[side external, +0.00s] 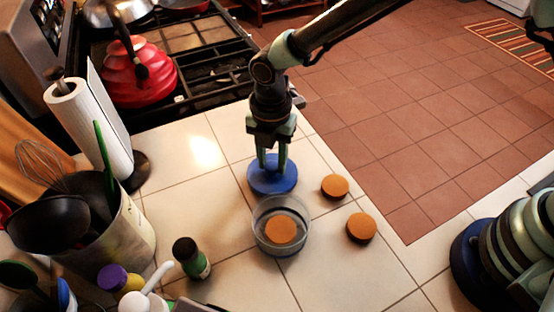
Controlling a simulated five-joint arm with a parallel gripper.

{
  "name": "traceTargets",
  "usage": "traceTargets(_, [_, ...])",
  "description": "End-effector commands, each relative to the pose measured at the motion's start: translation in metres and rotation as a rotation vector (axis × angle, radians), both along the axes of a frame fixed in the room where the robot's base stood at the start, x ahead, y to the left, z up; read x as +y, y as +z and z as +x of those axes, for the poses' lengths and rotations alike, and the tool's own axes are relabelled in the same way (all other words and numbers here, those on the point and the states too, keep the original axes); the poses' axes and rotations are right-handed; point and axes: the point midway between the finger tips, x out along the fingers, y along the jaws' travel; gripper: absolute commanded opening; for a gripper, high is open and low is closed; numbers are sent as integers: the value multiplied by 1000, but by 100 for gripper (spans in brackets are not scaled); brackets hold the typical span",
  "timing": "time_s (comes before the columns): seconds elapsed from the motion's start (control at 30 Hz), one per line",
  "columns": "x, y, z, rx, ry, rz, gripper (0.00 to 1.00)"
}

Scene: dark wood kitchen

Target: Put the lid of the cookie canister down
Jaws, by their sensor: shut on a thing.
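The blue round lid (272,180) is at the tips of my gripper (272,160), just behind the canister. The clear cookie canister (256,232) stands open on the tiled counter, with an orange-brown cookie (281,230) inside. Two more cookies lie on the counter to the right, one farther back (334,186) and one nearer (361,227).
A small green bottle with a dark cap (191,258) stands left of the canister. A utensil crock (110,235) and a paper towel roll (92,130) are farther left. The stove with a red kettle (138,78) is behind. The counter's edge (365,196) runs along the right.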

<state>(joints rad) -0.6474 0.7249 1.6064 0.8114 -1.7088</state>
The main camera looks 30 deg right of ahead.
Motion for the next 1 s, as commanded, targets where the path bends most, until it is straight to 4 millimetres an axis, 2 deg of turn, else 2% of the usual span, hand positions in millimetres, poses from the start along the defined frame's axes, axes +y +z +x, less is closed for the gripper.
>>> traceTargets(0.1, [0,-11,0,1,0,-1,0])
traceTargets(0.5, [0,-15,0,-1,0,1,0])
traceTargets(0.53, [0,-14,0,-1,0,1,45])
traceTargets(0.6, [0,-14,0,-1,0,1,67])
traceTargets(1.0, [0,-9,0,-1,0,1,67])
